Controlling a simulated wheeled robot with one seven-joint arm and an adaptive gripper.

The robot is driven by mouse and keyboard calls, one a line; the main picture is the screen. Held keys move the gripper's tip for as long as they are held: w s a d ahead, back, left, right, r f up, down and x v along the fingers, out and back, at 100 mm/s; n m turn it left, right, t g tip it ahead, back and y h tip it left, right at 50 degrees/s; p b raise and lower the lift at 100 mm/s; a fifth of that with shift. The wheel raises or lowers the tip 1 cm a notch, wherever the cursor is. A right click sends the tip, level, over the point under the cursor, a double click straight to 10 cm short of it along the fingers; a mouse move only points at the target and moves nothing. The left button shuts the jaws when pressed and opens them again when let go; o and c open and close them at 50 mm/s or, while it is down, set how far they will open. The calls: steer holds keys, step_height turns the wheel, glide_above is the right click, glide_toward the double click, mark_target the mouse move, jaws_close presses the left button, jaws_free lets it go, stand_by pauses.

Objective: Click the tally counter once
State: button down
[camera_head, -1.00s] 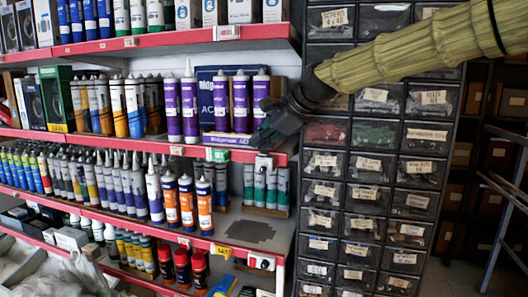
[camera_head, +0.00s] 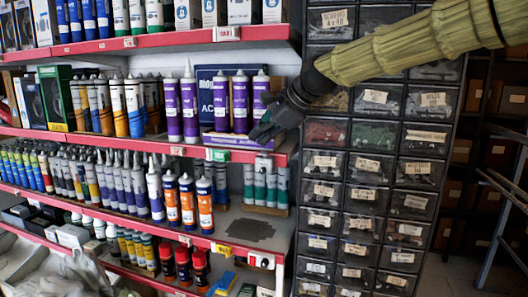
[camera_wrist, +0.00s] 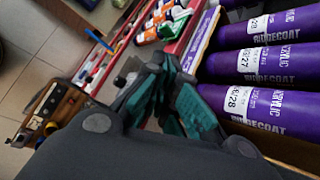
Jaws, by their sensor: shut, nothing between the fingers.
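My gripper (camera_head: 257,132) is shut and empty, in front of the purple tubes and above the shelf edge. In the wrist view its dark fingers with teal pads (camera_wrist: 155,68) are together. I cannot tell whether they touch the object.
Purple sealant tubes (camera_head: 240,103) stand close behind my gripper. A red shelf edge (camera_head: 120,144) runs along the rack. A dark drawer cabinet (camera_head: 375,166) stands to the right under my arm. Green-labelled tubes (camera_head: 266,188) stand on the shelf below.

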mark_target(261, 154)
step_height(261, 154, up, 6)
steer(key=p, duration=0.5)
steer(key=shift+f, duration=0.1)
steer(key=shift+a, duration=0.1)
stand_by(0.4)
